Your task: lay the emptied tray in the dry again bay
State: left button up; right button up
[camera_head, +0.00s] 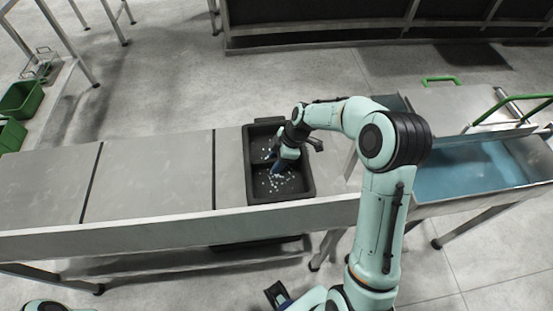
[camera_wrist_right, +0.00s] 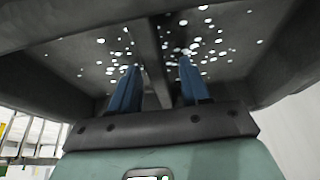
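The dark tray (camera_head: 281,196) with two compartments sits on the grey metal counter in the head view. Small white specks lie in both compartments, so it does not look bare. My right gripper (camera_head: 277,166) reaches down into the tray near its divider. In the right wrist view its two blue fingers (camera_wrist_right: 157,88) are apart, with the tray's divider (camera_wrist_right: 150,50) between them and visible gaps beside it. A dark and blue part at the bottom edge of the head view seems to be my left gripper (camera_head: 278,294); its fingers cannot be made out. No bay is recognisably marked dry again.
The counter (camera_head: 150,175) left of the tray is bare, split by dark seams. Green crates (camera_head: 20,98) are at far left. A raised lip (camera_head: 180,222) runs along the counter's front.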

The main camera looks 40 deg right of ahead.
jog(key=shift+r, duration=0.1)
jog(key=shift+d+r, duration=0.1)
jog(key=shift+r, duration=0.25)
jog(key=v, duration=1.1)
jog(key=shift+r+p, duration=0.2)
jog(key=shift+p, duration=0.1)
